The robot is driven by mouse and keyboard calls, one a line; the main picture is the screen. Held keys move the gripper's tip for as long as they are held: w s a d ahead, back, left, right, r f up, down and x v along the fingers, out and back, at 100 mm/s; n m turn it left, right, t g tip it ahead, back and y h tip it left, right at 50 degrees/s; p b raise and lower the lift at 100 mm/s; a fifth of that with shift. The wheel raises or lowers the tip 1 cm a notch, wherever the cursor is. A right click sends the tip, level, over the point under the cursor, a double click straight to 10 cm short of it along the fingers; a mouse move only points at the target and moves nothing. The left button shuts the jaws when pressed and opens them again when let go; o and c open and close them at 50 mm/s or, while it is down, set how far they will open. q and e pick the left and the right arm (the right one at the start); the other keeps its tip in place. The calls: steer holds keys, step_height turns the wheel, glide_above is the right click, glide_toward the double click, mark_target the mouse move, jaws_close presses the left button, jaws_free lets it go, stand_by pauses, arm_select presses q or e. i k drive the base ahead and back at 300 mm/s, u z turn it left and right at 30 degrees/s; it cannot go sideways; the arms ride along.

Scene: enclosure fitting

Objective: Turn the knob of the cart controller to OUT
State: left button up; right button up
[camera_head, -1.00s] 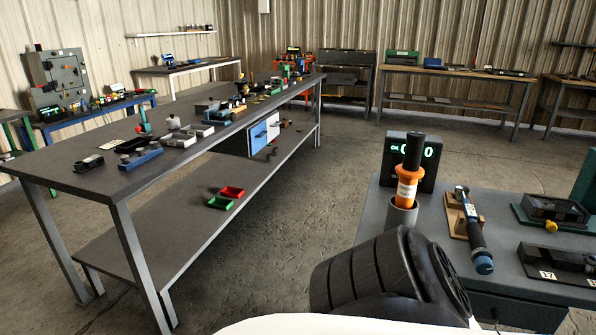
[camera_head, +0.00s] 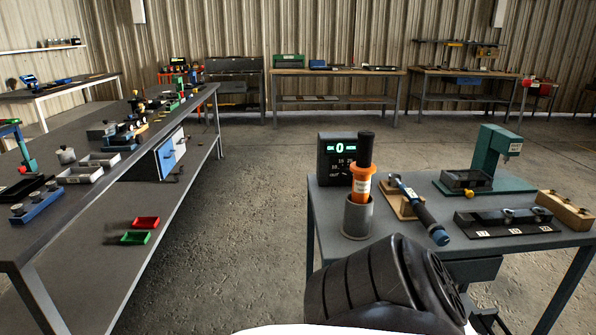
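I cannot make out a cart controller or a knob marked OUT in the head view. A black box with a lit green display reading 0 (camera_head: 338,158) stands at the back left of the small grey table on the right; I cannot tell whether it belongs to the controller. A dark ribbed part of my own arm fills the bottom centre and covers part of the floor and the small table's front. Neither of my grippers shows.
The small grey table (camera_head: 400,238) also holds an orange-and-black tool (camera_head: 361,185) in a grey cup (camera_head: 357,218), a blue-tipped tool (camera_head: 420,210) and a green press (camera_head: 492,155). A long bench (camera_head: 75,215) runs along the left. Bare floor (camera_head: 250,200) lies between them.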

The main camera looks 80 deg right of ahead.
mark_target(345, 173)
steer(key=z, duration=2.05)
